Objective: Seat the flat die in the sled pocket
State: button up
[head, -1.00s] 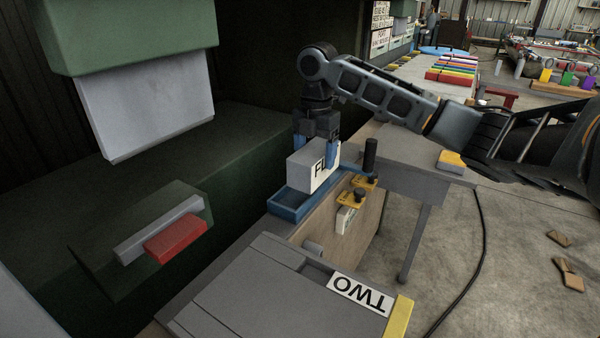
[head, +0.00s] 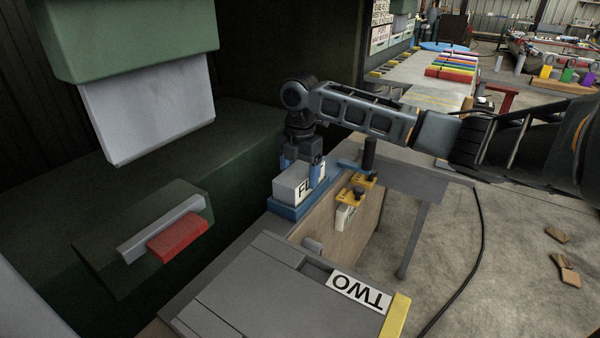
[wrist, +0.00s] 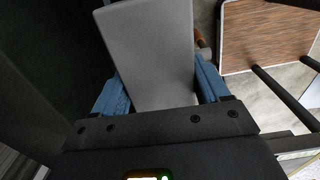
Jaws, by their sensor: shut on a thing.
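The flat die (head: 291,186) is a light grey block with a white label starting "FL", partly covered by a finger. In the head view it sits low in the blue sled pocket (head: 283,211), whose rim shows around its lower edge. Whether it touches the pocket floor is hidden. My gripper (head: 303,172) is shut on the die from above, blue fingers on two sides. In the wrist view the grey die (wrist: 150,55) fills the space between the fingers (wrist: 163,90).
Yellow clamps with dark knobs (head: 351,194) and a dark upright post (head: 369,155) stand right of the sled. A green press with a pale plate (head: 150,110) and a red bar (head: 177,240) are at left.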

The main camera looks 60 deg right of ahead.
aim_at(300, 169)
jog(key=shift+f, duration=0.1)
jog(key=o, duration=1.8)
jog(key=shift+o, duration=0.2)
notch_tip(300, 169, up, 12)
jog(key=b, duration=0.1)
